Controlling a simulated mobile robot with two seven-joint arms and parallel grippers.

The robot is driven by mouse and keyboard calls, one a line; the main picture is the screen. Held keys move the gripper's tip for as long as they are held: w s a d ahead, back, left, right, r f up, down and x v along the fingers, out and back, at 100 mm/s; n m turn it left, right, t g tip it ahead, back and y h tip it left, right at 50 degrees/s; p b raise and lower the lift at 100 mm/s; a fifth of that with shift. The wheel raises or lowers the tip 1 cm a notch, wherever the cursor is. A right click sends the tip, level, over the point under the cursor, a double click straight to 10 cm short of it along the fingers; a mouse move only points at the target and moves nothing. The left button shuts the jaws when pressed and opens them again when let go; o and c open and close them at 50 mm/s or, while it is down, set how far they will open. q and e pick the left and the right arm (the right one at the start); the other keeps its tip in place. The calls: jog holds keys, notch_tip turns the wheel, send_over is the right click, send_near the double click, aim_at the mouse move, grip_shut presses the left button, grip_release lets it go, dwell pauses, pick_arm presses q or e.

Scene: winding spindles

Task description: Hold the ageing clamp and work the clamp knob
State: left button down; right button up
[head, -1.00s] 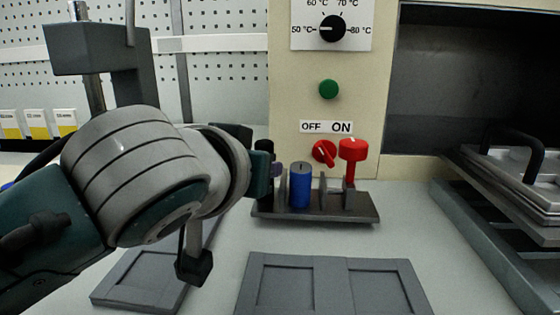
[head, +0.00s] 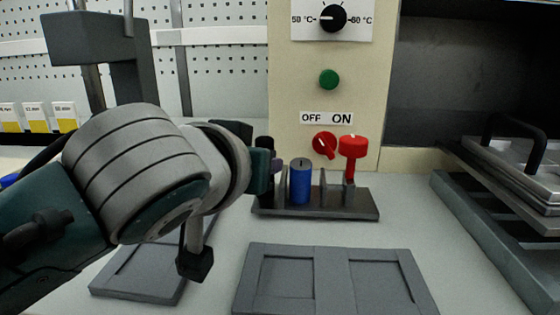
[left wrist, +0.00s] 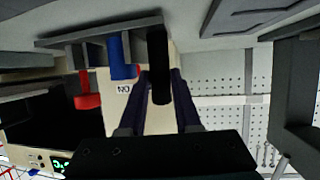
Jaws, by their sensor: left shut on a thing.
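The ageing clamp (head: 315,208) is a dark base on the bench, with a black handle, a blue cylinder (head: 301,182) and a red clamp knob (head: 353,147) on its right. My left gripper (head: 270,167) reaches in from the left at the handle. In the left wrist view its two dark purple fingers flank the black handle (left wrist: 158,62), shut on it. The blue cylinder (left wrist: 122,58) and the red knob (left wrist: 86,92) show beside it there. The hand partly hides the handle in the head view. My right gripper is not in view.
Behind the clamp is a cream panel with a dial (head: 332,18), a green button (head: 329,79) and a red OFF/ON switch (head: 324,146). A grey recessed tray (head: 335,290) lies in front. An open dark chamber with a handled plate (head: 505,170) is at the right.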

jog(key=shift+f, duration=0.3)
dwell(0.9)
